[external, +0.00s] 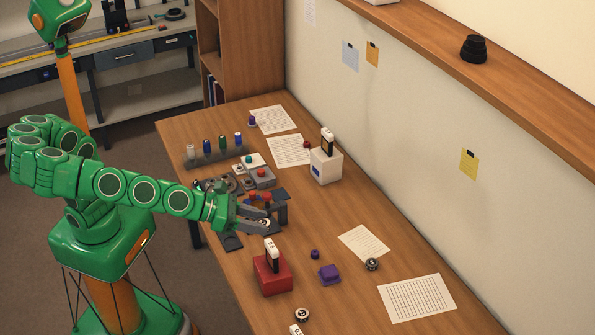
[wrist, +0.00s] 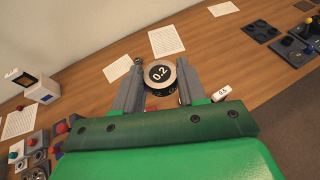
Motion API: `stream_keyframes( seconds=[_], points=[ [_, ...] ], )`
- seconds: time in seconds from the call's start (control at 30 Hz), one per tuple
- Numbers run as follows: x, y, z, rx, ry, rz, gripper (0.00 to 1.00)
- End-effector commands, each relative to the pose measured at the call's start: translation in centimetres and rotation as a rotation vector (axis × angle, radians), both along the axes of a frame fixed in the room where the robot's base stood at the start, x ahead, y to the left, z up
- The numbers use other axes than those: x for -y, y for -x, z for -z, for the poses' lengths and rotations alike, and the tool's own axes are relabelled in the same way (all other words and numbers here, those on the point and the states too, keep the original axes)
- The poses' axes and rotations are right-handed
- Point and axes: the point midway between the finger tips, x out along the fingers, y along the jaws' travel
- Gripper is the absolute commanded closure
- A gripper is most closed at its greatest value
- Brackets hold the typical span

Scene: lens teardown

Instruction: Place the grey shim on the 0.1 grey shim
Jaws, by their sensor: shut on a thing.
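My gripper (external: 256,219) is shut on a round disc with a pale grey rim and a black face marked 0.2 (wrist: 160,74), held between its fingertips. In the external view the disc is partly covered by the fingers, close to a dark stand on the wooden table. Two other small round discs with dark, white-marked faces lie apart on the table: one by a paper sheet (external: 372,264), one near the front (external: 302,315). Their markings are too small to read. I cannot make out any 0.1 label, so I cannot tell which thing is the 0.1 grey shim.
A red block (external: 272,278) with an upright black-and-white piece stands in front of my gripper. A white box (external: 325,167) stands farther back. The dark stand (external: 279,206) and grey trays (external: 258,180) are close by.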

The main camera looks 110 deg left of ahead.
Motion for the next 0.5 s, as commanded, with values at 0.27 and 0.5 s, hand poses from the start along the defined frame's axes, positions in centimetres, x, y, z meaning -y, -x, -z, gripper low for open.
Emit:
stream_keyframes(
  seconds=[0.27,0.5],
  points=[
    [0.17,0.19,-0.31,0.001,0.005,-0.026,0.89],
    [0.00,0.38,-0.58,0.001,0.003,-0.055,0.89]
  ],
)
